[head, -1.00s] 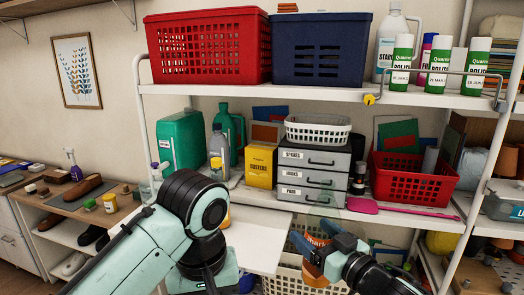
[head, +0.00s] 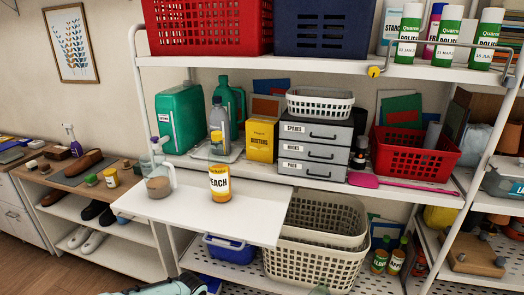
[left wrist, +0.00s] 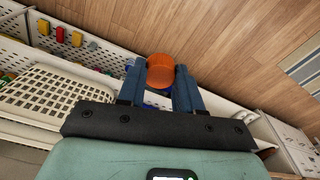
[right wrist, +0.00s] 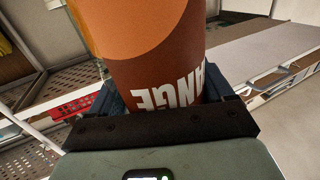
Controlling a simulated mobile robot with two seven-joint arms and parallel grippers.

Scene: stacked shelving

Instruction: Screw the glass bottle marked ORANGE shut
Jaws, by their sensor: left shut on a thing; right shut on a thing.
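The bottle marked ORANGE (right wrist: 150,75) fills the middle of the right wrist view, brown-orange with white letters reading "ANGE". My right gripper (right wrist: 168,95) is shut around it; the bottle's mouth is out of frame. In the left wrist view my left gripper (left wrist: 160,88) is shut on a round orange cap-like piece (left wrist: 160,68) between its blue fingertips. The piece is apart from any bottle in that view. Both grippers are out of the head view; only a bit of my arm shows at its bottom edge.
ELDER (head: 379,261) and APPLE (head: 396,263) bottles stand low at right. The board's right part is clear.

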